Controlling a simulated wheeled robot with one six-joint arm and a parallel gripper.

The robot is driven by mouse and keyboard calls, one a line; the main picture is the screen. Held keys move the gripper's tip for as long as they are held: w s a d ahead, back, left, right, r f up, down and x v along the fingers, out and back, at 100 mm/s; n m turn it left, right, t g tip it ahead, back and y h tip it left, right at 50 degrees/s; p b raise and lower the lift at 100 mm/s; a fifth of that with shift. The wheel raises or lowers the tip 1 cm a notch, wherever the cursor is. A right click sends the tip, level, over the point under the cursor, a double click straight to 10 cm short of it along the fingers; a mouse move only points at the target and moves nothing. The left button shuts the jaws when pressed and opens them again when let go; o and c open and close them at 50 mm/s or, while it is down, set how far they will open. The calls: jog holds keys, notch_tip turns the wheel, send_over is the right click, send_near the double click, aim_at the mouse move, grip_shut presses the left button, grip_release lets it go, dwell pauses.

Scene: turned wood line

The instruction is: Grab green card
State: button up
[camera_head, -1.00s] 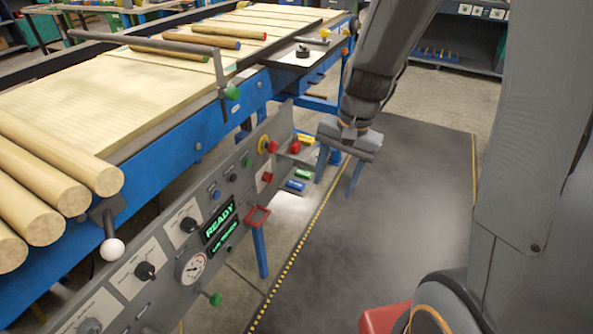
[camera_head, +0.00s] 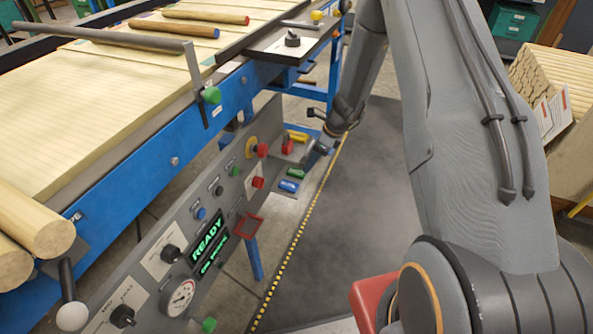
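A small green piece (camera_head: 296,173), which looks like the green card, lies on the small shelf at the far end of the grey control panel. A blue piece (camera_head: 289,186) lies just in front of it. A red piece (camera_head: 287,147) and a yellow piece (camera_head: 298,136) are farther back. My gripper (camera_head: 311,157) is beside the shelf, just right of and above the green piece. I see it nearly edge-on and small, so its finger opening is hidden. I cannot tell whether it touches anything.
The grey control panel (camera_head: 150,247) with knobs, buttons and a READY display runs along the blue-framed table (camera_head: 165,160). The dark floor mat (camera_head: 340,230) is clear. A crate of wood pieces (camera_head: 550,75) is at right.

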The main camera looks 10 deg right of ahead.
aim_at(303, 173)
jog(key=shift+x, duration=0.95)
jog(key=p+x, duration=0.1)
jog(key=x, duration=0.3)
jog(key=shift+a+f, duration=0.2)
jog(key=shift+f, duration=0.2)
jog(key=c, duration=1.1)
jog(key=shift+r, duration=0.1)
